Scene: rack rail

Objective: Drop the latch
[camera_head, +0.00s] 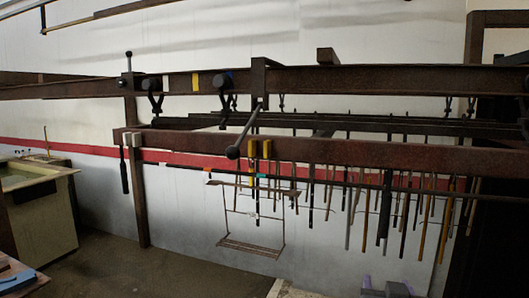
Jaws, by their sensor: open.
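A long rusty upper rail (360,80) crosses the view. A short black lever with a round knob (128,56) stands upright on its left part. Farther right, a dark block (258,77) sits on the rail, and a longer rod (246,128) slants down left from near it to a dark knob (233,152) before the lower beam. I cannot tell which of these is the latch. Two grey-violet pieces at the bottom edge look like the tips of my gripper (384,289), apart and empty, well below the rails. The rest of it is cut off.
A rusty lower beam (400,154) runs below the rail, with many thin rods hanging behind it. A wire frame (252,248) hangs at the middle. A post (138,200) stands left. A pale tank (42,212) and a blue item (16,282) are at far left.

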